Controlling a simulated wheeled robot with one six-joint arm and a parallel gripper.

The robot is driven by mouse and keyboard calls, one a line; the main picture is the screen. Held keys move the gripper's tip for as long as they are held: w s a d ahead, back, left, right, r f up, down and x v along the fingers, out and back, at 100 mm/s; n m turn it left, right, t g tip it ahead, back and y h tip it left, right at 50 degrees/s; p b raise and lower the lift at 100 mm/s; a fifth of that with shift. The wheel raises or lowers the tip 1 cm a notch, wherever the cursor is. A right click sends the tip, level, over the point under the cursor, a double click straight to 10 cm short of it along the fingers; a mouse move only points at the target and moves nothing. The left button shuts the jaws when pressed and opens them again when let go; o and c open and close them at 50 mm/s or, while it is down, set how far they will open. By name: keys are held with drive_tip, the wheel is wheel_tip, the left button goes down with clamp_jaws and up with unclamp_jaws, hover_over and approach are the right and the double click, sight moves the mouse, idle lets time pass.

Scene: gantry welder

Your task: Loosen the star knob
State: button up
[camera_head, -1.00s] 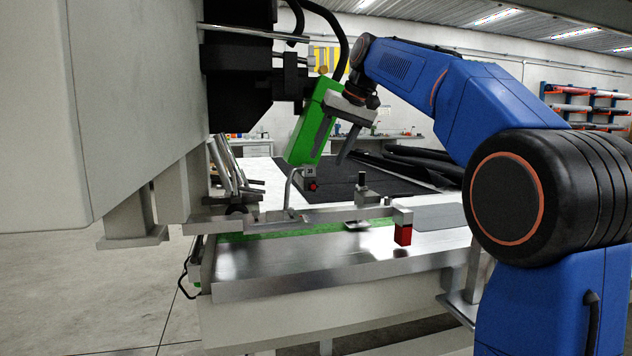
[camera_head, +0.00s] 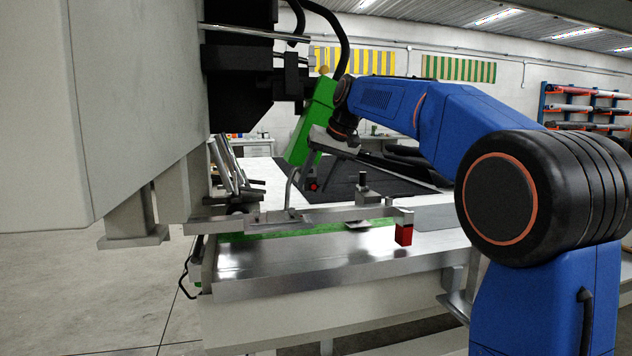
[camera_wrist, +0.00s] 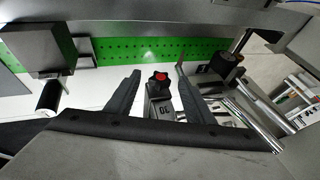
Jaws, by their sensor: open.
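The star knob is small and red (camera_head: 314,187) and sits on a small dark block by a bent grey rod. In the wrist view the red knob (camera_wrist: 160,76) shows between my two fingertips, on a grey block marked 30. My gripper (camera_head: 308,176) is open, and its fingers point down beside the knob in the head view. In the wrist view the jaws of my gripper (camera_wrist: 158,72) stand apart on both sides of the knob, with nothing held. I cannot tell how far the fingertips are from the knob.
A green perforated strip (camera_wrist: 130,48) crosses the wrist view.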

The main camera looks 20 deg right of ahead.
drive_tip(key=c, duration=1)
drive_tip(key=shift+c, duration=0.2)
drive_tip(key=shift+a+h, duration=0.15)
drive_tip(key=shift+h, duration=0.15)
drive_tip(key=h, duration=0.2)
drive_tip(key=shift+a+n+h, duration=0.3)
drive_tip(key=shift+n, duration=0.1)
drive_tip(key=h, duration=0.2)
drive_tip(key=a+n+h, duration=0.1)
drive_tip(key=h, duration=0.4)
drive_tip(key=n+h, duration=0.1)
drive_tip(key=shift+a+f+t+h, duration=0.2)
drive_tip(key=shift+f+t+h, duration=0.1)
drive_tip(key=h, duration=0.3)
drive_tip(key=n+h, duration=0.1)
drive_tip(key=shift+a+f+t, duration=0.15)
drive_tip(key=shift+f+t, duration=0.15)
drive_tip(key=shift+f, duration=0.05)
drive_tip(key=shift+h, duration=0.4)
